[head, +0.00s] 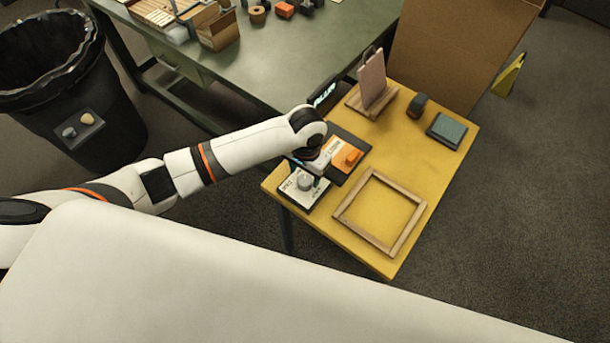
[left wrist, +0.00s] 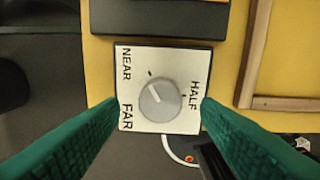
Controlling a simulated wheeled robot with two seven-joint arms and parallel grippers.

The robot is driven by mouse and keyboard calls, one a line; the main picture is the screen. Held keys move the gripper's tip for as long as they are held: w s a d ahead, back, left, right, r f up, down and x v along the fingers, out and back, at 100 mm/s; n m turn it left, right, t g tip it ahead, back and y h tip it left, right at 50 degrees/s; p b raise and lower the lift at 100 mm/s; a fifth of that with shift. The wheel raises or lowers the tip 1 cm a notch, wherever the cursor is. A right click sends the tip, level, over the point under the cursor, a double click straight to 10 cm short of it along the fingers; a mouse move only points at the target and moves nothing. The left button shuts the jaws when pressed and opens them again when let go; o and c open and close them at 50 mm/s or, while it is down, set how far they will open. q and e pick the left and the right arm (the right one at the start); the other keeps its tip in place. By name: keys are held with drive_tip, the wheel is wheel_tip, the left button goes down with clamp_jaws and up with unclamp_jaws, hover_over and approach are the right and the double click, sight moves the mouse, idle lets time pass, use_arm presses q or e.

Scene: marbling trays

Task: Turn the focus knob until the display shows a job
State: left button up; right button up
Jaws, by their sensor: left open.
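The focus knob (head: 305,182) is a round grey dial on a white panel at the near left corner of the yellow table. In the left wrist view the knob (left wrist: 160,101) sits between the words NEAR, HALF and FAR on the panel (left wrist: 132,85); a pale line on it points to the upper left. My left gripper (left wrist: 160,104) is open, its green fingers on either side of the knob and apart from it. In the head view the left gripper (head: 318,180) is partly hidden by its wrist. A dark display (head: 322,95) shows teal characters too small to read.
An orange panel with an orange block (head: 352,157) lies behind the knob panel. A wooden frame (head: 347,216) lies to its right. A clipboard on a stand (head: 372,82), a dark round-topped object (head: 417,105) and a teal pad (head: 447,129) stand farther back.

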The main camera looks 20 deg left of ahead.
sight(305, 182)
use_arm(q)
drive_tip(key=shift+f, duration=1.4)
drive_tip(key=shift+c, duration=0.6)
drive_tip(key=c, duration=0.9)
drive_tip(key=shift+o, duration=0.2)
